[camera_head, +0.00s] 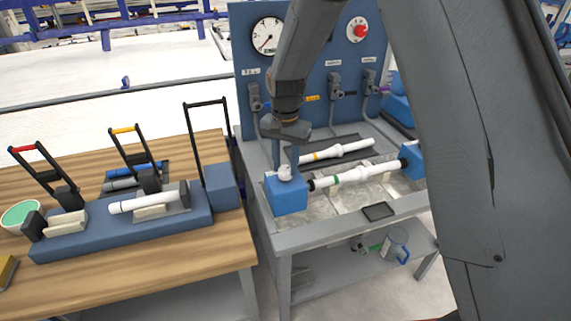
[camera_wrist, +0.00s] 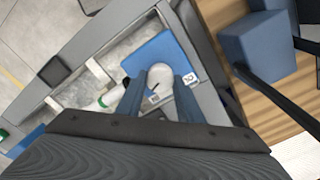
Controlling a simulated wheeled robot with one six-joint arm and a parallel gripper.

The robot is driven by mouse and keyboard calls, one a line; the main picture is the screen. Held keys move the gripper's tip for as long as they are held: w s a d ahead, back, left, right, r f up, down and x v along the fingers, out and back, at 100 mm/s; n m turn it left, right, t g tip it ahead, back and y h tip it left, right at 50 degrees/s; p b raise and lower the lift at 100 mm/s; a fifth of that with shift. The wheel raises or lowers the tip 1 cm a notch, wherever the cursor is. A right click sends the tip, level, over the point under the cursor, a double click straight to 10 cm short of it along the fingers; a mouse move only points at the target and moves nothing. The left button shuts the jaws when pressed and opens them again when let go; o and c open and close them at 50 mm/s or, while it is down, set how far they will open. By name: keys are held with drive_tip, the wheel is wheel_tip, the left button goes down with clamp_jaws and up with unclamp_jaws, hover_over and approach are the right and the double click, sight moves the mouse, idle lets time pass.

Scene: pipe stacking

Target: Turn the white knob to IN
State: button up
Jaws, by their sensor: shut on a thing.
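The white knob (camera_head: 285,172) sits on top of the blue block at the left end of the test bench. It also shows in the wrist view (camera_wrist: 160,76), between my fingers. My gripper (camera_wrist: 158,84) points down over the block (camera_head: 287,197) and is shut on the knob. Small labels lie on the block's top beside the knob in the wrist view, but their text is too small to read. The knob's pointing direction is hard to tell because the fingers cover its sides.
A white pipe with a green band (camera_head: 350,177) runs right from the block to another blue block (camera_head: 411,160). A second white pipe (camera_head: 335,151) lies behind it. A blue panel (camera_head: 330,75) with gauge and valves rises behind. A wooden table (camera_head: 130,262) with clamps stands left.

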sight(286, 169)
drive_tip(key=shift+w+r+m, duration=0.1)
drive_tip(key=shift+m, duration=0.3)
drive_tip(key=o, duration=1.1)
drive_tip(key=shift+c, duration=0.2)
drive_tip(key=shift+r+b, duration=1.15)
drive_tip(key=shift+r, duration=2.75)
drive_tip(key=s+d+f+n, duration=0.2)
drive_tip(key=s+d+n, duration=0.1)
drive_tip(key=s+d, duration=0.5)
drive_tip(key=s+d+f+n+t+b, duration=0.1)
drive_tip(key=s+d+f+n, duration=0.1)
drive_tip(key=s+d, duration=0.6)
drive_tip(key=s+n, duration=0.1)
drive_tip(key=s, duration=0.5)
drive_tip(key=shift+d+f, duration=0.25)
drive_tip(key=shift+d, duration=0.05)
